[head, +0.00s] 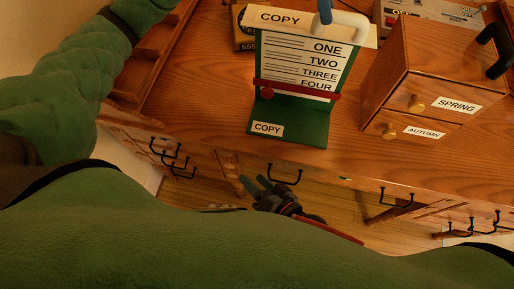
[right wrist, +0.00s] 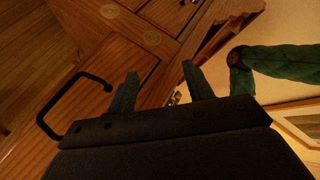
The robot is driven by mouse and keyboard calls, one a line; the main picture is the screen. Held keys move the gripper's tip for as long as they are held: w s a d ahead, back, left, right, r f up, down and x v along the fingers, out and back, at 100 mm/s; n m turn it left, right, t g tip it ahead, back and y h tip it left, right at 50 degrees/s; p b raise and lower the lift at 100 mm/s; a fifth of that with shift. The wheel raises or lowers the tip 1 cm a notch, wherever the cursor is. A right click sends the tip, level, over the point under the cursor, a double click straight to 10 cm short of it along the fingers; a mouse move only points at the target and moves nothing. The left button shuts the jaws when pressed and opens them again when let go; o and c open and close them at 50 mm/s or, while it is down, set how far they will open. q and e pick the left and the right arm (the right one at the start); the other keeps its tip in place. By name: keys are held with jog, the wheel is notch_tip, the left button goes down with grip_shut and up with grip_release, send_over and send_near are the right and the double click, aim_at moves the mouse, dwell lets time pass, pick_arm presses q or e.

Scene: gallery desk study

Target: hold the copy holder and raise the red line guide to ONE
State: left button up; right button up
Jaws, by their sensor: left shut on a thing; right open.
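The copy holder (head: 290,121) stands on the desk, a green stand with a white sheet listing ONE, TWO, THREE and FOUR from top down. The red line guide (head: 300,91) crosses the sheet at the bottom, by FOUR, with a round red knob (head: 267,93) at its left end. My left gripper (head: 325,12) is shut at the holder's top edge, by a pale curved handle (head: 350,24); most of it is cut off by the frame. My right gripper (head: 258,184) is open and empty, low in front of the desk; its spread fingers show in the right wrist view (right wrist: 160,90).
A wooden drawer box (head: 430,70) labelled SPRING and AUTUMN stands right of the holder. A small box (head: 243,30) lies behind it on the left. Black drawer handles (head: 285,176) stick out from the desk front. Bare desk top lies left of the holder.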

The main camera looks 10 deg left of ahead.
jog(key=w+r+m+t+y, duration=0.2)
jog(key=w+r+m+y, duration=0.1)
jog(key=r+m, duration=0.35)
jog(key=m+t+h, duration=0.2)
jog(key=m, duration=0.2)
send_near(267, 93)
jog(key=shift+n, duration=0.25)
jog(key=x, duration=0.7)
jog(key=f+x, duration=0.1)
jog(key=x, duration=0.2)
jog(key=shift+w, duration=0.3)
